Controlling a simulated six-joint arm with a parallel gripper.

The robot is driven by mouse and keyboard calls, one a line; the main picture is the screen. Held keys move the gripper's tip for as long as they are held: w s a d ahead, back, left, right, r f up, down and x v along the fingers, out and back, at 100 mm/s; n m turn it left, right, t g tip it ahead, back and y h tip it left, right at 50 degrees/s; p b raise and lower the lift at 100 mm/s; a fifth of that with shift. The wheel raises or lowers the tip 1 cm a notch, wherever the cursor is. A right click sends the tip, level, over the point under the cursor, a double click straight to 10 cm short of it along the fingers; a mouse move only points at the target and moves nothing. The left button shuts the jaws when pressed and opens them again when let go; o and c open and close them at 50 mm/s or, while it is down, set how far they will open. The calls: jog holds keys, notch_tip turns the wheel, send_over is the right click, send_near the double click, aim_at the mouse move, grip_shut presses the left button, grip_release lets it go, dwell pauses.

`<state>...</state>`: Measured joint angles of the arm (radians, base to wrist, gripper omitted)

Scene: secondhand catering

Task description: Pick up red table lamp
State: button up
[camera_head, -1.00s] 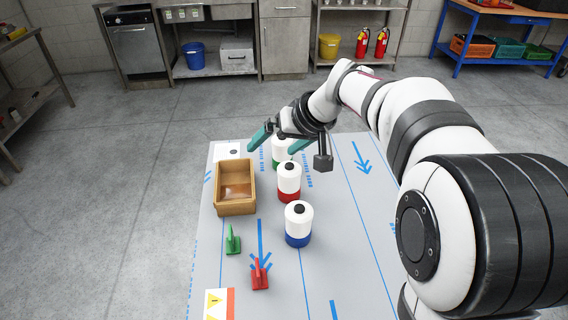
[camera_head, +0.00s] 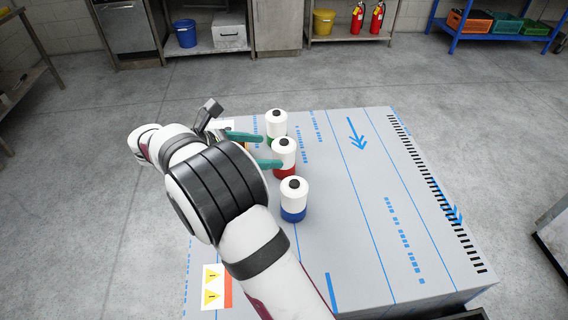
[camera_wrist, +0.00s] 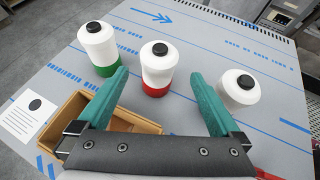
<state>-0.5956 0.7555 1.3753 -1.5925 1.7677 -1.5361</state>
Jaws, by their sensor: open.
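The red table lamp (camera_head: 285,146) is a white cylinder with a red base and dark top knob. It stands upright between two like lamps, one with a green base (camera_head: 276,123) and one with a blue base (camera_head: 293,198). My gripper (camera_head: 271,151) is open and empty, its teal fingers reaching in from the left. In the wrist view, the red lamp (camera_wrist: 159,63) stands upright just beyond the gap between the fingertips (camera_wrist: 160,74). I cannot tell whether a finger touches it.
A wooden box (camera_wrist: 138,122) lies under the left finger in the wrist view. A white card with a black dot (camera_wrist: 30,117) lies beside it. Warning labels (camera_head: 213,285) mark the table's near edge. The table's right half (camera_head: 385,200) is clear.

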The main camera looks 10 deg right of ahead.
aim_at(274, 148)
jog(key=x, duration=0.6)
jog(key=shift+w+d+r, duration=0.2)
jog(key=shift+w+d, duration=0.05)
grip_shut()
